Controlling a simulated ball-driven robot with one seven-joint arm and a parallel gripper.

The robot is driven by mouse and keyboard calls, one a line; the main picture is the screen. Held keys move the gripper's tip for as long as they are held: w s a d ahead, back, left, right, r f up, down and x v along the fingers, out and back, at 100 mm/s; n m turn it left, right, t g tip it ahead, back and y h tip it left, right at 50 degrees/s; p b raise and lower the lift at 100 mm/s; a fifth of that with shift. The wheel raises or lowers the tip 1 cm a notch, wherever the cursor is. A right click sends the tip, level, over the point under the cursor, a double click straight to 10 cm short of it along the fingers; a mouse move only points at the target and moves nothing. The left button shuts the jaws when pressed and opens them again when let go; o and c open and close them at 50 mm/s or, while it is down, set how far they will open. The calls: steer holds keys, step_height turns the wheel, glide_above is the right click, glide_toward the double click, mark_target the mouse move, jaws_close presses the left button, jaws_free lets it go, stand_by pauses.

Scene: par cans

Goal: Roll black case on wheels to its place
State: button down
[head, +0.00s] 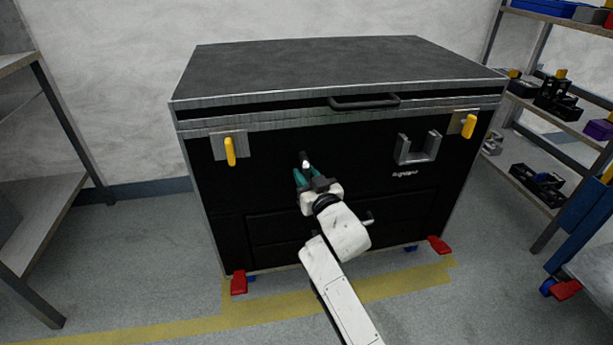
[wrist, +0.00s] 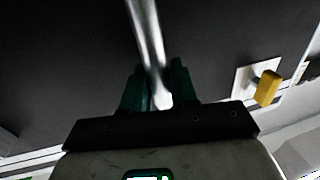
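The black case (head: 300,195) stands upright against the back wall in the head view, with a flat grey lid and metal edging. It has a dark lid handle (head: 364,102), yellow latches (head: 230,151) and a U-shaped metal bracket (head: 417,148) on its front. Red-tabbed casters (head: 239,283) show at its front corners. My gripper (head: 304,176) is at the case front, left of the middle. In the wrist view, a shiny metal bar (wrist: 147,40) passes between its green fingertips (wrist: 160,82), which appear to press it from both sides. The rear casters are mostly hidden.
Yellow floor tape (head: 340,297) runs along the case's front foot and on to the left. A shelf rack (head: 48,215) stands at left. A loaded shelf (head: 548,150) stands at right, close to the case, with a blue-legged, castered unit (head: 582,225) before it.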

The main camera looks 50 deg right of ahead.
steer(key=c, duration=1)
jaws_free()
steer(key=shift+d, duration=0.15)
steer(key=v, duration=1.1)
steer(key=shift+p, duration=0.35)
steer(key=shift+w, duration=0.1)
